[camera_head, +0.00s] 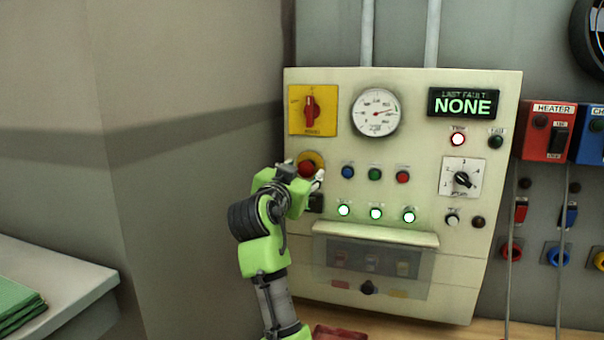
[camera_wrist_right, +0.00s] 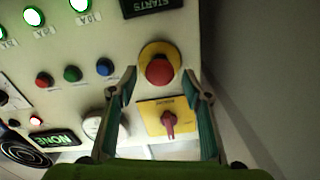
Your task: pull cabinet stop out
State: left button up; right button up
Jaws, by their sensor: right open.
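The cabinet stop is a red mushroom button (camera_head: 306,169) on a round yellow plate, at the left side of the cream cabinet panel (camera_head: 335,110). In the right wrist view the red button (camera_wrist_right: 159,70) sits between and beyond the fingertips, on its yellow disc (camera_wrist_right: 150,50). My right gripper (camera_head: 304,181) is at the button in the head view and partly covers its lower edge. In the wrist view the right gripper (camera_wrist_right: 160,88) is open, one finger on each side of the button. Contact cannot be told. My left gripper is out of view.
Above the button is a yellow plate with a red rotary switch (camera_head: 311,111). A gauge (camera_head: 376,113), a "NONE" display (camera_head: 463,103), small buttons and lit lamps (camera_head: 376,213) share the panel. A clear cover (camera_head: 368,268) is below. A grey wall stands close on the left.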

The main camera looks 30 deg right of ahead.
jog(key=v, duration=1.2)
jog(key=shift+s, duration=0.1)
